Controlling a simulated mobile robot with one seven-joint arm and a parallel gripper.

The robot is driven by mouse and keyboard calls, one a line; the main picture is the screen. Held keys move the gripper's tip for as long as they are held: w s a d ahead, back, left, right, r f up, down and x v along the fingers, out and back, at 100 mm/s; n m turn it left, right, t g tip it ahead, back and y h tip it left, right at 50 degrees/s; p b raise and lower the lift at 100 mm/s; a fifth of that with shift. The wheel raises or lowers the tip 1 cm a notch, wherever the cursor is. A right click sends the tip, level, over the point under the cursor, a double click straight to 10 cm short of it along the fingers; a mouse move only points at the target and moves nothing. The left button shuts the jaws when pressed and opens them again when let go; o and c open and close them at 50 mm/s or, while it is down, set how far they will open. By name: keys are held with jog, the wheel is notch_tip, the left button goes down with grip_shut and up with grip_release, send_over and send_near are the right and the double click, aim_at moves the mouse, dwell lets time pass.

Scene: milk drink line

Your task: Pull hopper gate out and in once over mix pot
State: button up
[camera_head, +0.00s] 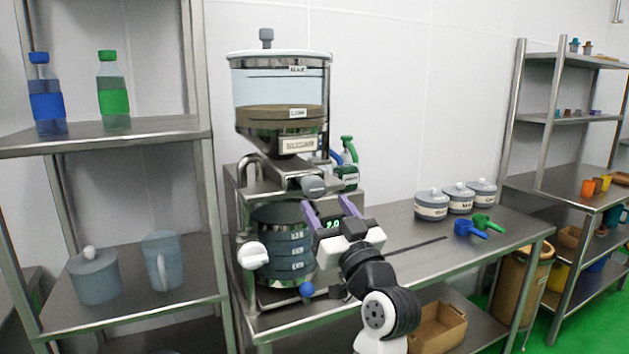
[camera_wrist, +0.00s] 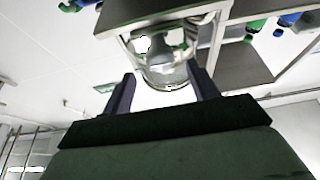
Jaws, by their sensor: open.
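The hopper (camera_head: 280,100) stands on a metal frame, with a clear upper part and brown powder in its lower part. Below its outlet is the gate, whose grey rounded knob (camera_head: 313,186) sticks out toward me. Under it stands a dark, banded mix pot (camera_head: 285,245) with a white knob at its left. My gripper (camera_head: 330,207) is open, its purple fingers just below and right of the gate knob in the head view. In the wrist view my gripper (camera_wrist: 163,85) has its dark fingers apart, with a shiny rounded part between or beyond them; contact cannot be told.
Lidded tubs (camera_head: 431,204) and blue and green scoops (camera_head: 470,229) sit on the table at right. A left shelf (camera_head: 120,130) holds bottles. The front middle of the table is mostly clear.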

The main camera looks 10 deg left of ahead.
aim_at(317, 192)
jog(key=p+x, duration=0.1)
jog(key=x, duration=0.5)
jog(key=shift+w+a+r+p, duration=0.1)
jog(key=shift+w+a+p, duration=0.1)
jog(key=shift+p, duration=0.1)
jog(key=shift+d, duration=0.1)
grip_shut()
jog(key=s+d+b, duration=0.1)
jog(key=s+d, duration=0.3)
jog(key=s, duration=0.2)
jog(key=shift+b, duration=0.35)
